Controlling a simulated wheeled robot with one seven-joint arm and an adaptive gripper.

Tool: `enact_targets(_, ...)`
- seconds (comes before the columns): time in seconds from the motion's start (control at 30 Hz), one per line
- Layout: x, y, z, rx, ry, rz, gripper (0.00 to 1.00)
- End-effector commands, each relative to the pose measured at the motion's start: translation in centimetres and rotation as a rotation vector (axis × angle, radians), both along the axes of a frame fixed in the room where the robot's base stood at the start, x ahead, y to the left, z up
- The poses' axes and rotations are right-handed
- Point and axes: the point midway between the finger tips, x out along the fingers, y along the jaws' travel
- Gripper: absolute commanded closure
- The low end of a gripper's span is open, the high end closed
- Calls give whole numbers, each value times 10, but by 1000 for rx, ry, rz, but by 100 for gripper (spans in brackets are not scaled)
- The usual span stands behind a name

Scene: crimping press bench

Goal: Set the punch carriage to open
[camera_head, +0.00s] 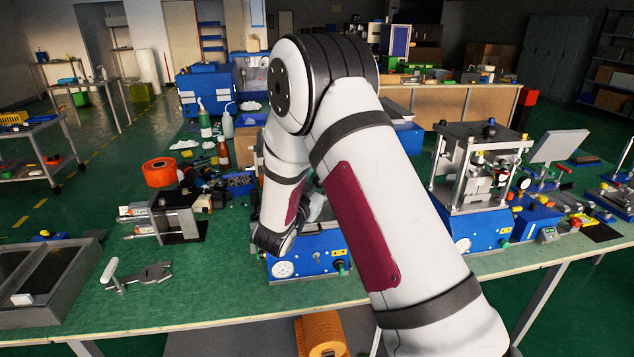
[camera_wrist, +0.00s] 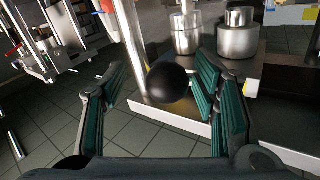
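The blue-based press (camera_head: 318,262) with a round gauge on its front stands mid-bench in the head view, largely hidden behind my arm. In the wrist view a round black knob (camera_wrist: 168,83) shows between the green-padded fingers of my gripper (camera_wrist: 158,92). The fingers are apart, with a clear gap on the knob's left; on its right the finger looks close, and I cannot tell whether they touch. Bright metal cylinders (camera_wrist: 238,45) stand on a block behind the knob. The head view hides my gripper and the punch carriage, so its position cannot be told.
A second press (camera_head: 480,175) with a blue base and metal posts stands to the right. An orange spool (camera_head: 160,172), a clamp tool (camera_head: 137,275) and a grey tray (camera_head: 45,280) are on the left. Bottles (camera_head: 223,150) stand behind.

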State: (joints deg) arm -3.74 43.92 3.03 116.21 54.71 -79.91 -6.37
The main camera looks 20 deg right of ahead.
Motion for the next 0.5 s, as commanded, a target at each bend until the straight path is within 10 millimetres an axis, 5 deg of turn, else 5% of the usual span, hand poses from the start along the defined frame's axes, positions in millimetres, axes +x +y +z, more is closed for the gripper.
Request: enact_targets(0.5, -11, 14, 0, -1, 0, 4, 51)
